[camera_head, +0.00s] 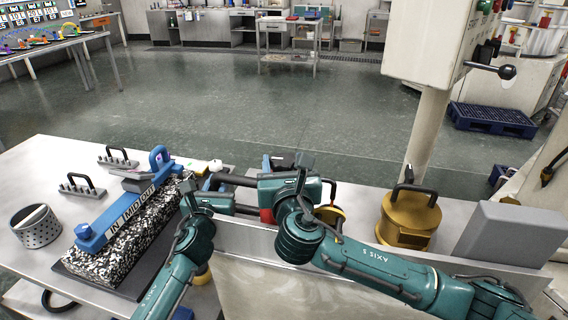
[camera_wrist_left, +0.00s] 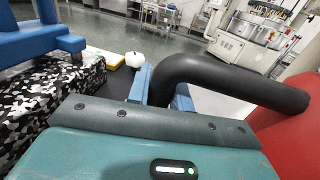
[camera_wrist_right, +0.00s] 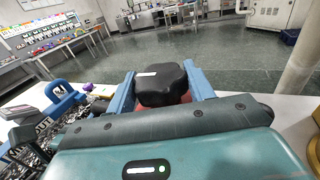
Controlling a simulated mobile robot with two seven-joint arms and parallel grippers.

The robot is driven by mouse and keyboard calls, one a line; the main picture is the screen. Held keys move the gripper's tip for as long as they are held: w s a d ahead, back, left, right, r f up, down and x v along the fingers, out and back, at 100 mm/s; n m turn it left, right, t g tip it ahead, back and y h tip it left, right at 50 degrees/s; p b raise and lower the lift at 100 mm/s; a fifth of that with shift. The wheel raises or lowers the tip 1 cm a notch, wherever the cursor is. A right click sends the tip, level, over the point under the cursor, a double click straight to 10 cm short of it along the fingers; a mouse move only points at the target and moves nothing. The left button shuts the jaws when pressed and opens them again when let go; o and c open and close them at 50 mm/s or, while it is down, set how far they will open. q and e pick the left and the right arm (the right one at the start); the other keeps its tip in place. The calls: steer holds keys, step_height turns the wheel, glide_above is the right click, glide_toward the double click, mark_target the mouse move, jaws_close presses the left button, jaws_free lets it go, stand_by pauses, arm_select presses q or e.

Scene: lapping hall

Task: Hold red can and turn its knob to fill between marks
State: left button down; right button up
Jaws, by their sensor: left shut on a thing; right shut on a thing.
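The red can (camera_head: 266,216) stands mostly hidden behind my right gripper in the head view. Its red side (camera_wrist_left: 292,138) shows at the right of the left wrist view. My left gripper (camera_wrist_left: 160,92) is shut on the can's thick black handle (camera_wrist_left: 230,76). My right gripper (camera_head: 284,163) is over the top of the can, shut on the black knob (camera_wrist_right: 161,84). A little red shows below the knob in the right wrist view. No fill marks or level can be made out.
A blue bridge-shaped tool (camera_head: 125,205) lies on a speckled black-and-white block (camera_head: 105,262) at left. A perforated metal cup (camera_head: 37,227) stands at far left. A brass canister (camera_head: 407,222) and a grey box (camera_head: 505,233) stand at right. A white post rises behind.

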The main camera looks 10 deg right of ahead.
steer(key=shift+m+h, duration=0.7)
steer(key=shift+h, duration=0.4)
steer(key=o, duration=1)
steer(key=shift+s, duration=0.1)
steer(key=s, duration=0.4)
steer(key=s+a, duration=0.1)
steer(key=s, duration=0.6)
steer(key=shift+s+a, duration=0.3)
steer(key=shift+s, duration=0.1)
